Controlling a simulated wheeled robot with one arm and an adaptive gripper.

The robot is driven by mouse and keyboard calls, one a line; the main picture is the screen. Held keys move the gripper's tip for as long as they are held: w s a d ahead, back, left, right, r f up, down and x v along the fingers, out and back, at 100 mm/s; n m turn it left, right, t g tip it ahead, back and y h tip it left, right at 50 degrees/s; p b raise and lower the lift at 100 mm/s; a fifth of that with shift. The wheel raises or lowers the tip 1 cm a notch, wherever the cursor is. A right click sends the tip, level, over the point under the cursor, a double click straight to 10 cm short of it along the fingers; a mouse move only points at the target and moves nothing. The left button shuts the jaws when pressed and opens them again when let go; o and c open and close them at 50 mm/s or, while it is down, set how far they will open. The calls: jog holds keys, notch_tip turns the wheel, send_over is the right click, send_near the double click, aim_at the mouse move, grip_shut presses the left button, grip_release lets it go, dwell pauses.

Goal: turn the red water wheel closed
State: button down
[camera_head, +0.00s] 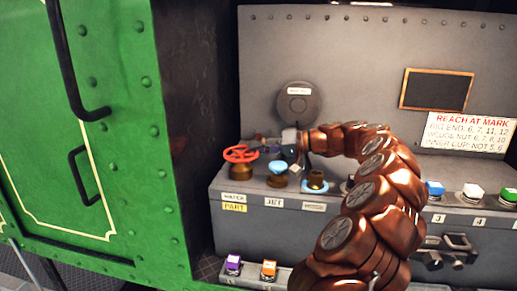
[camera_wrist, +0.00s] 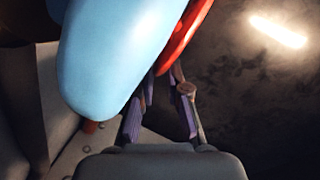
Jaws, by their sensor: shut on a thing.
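The red water wheel (camera_head: 240,153) stands at the left end of the grey bench, above the labels "WATER" and "PART". My gripper (camera_head: 266,149) reaches it from the right. In the wrist view my gripper's fingers (camera_wrist: 164,88) meet the edge of the red wheel (camera_wrist: 187,35), and it appears shut on the rim. The light blue knob (camera_wrist: 105,60) fills the upper left of that view and hides part of the fingers and wheel. In the head view this blue-topped valve (camera_head: 278,168) stands just right of the wheel, very close to my gripper.
Another valve with a blue ring (camera_head: 315,183) stands further right, near my arm. Colored buttons (camera_head: 473,191) line the bench's right side. Purple (camera_head: 233,264) and orange (camera_head: 268,269) buttons sit low in front. A green riveted wall (camera_head: 150,130) bounds the left.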

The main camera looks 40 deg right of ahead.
jog(key=shift+s+f+b, duration=0.1)
jog(key=shift+b, duration=0.4)
jog(key=shift+s+a+f+m+t+h+b, duration=0.1)
jog(key=shift+s+m+t+h+b, duration=0.05)
jog(key=shift+m+t+h+b, duration=0.35)
jog(key=shift+b, duration=0.35)
jog(key=shift+s+h, duration=0.1)
jog(key=shift+h, duration=0.2)
jog(key=c, duration=1.2)
grip_release()
jog(key=v, duration=1.2)
